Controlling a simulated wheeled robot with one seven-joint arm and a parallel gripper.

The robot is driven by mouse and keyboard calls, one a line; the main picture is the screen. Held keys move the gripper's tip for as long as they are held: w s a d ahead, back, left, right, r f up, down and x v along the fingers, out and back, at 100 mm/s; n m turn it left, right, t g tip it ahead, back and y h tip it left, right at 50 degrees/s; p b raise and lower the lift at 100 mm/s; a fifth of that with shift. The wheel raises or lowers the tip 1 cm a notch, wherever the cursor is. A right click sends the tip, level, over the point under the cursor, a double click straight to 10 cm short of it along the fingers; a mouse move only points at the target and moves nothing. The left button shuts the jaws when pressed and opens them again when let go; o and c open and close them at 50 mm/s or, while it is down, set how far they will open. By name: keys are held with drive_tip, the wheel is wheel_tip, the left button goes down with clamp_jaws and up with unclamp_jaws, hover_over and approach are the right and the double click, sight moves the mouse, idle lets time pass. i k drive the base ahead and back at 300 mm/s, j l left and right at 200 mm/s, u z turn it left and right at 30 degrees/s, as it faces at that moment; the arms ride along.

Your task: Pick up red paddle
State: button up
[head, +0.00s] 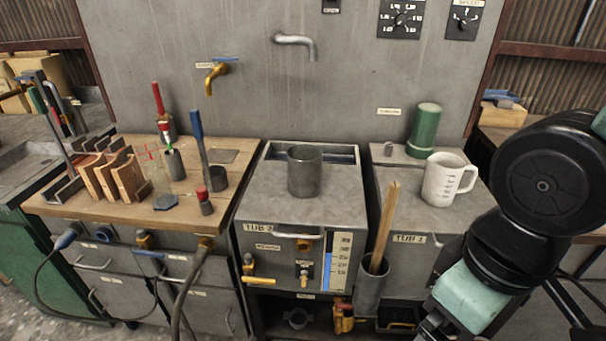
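The red paddle appears to be the upright tool with a red handle (157,99), standing at the back of the wooden-topped bench at left. Its lower end is partly hidden among small items, so I cannot tell what holds it. A similar tool with a blue handle (197,128) stands to its right in a dark cup. My gripper (430,328) is at the bottom edge, right of centre, far from the red paddle. Its fingertips are cut off or too unclear to tell open from shut.
The wooden bench top (110,208) also carries a rack of brown boards (107,178). A grey tub (262,196) with a metal cup (304,172) stands at centre. A holder (369,288) with a wooden stick, a white jug (441,182) and a green cylinder (425,128) are farther right.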

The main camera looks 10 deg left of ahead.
sight(162, 115)
drive_tip(key=i+j, duration=0.15)
drive_tip(key=j, duration=0.4)
drive_tip(key=i+j, duration=0.15)
drive_tip(key=j, duration=0.4)
drive_tip(key=i+j, duration=0.15)
drive_tip(key=j, duration=0.4)
drive_tip(key=i+j, duration=0.15)
drive_tip(key=j, duration=0.35)
drive_tip(key=i+j, duration=0.15)
drive_tip(key=j, duration=0.4)
drive_tip(key=i+j, duration=0.15)
drive_tip(key=j, duration=0.4)
drive_tip(key=i+j, duration=0.1)
drive_tip(key=j, duration=0.45)
drive_tip(key=i+j, duration=0.15)
drive_tip(key=j, duration=0.4)
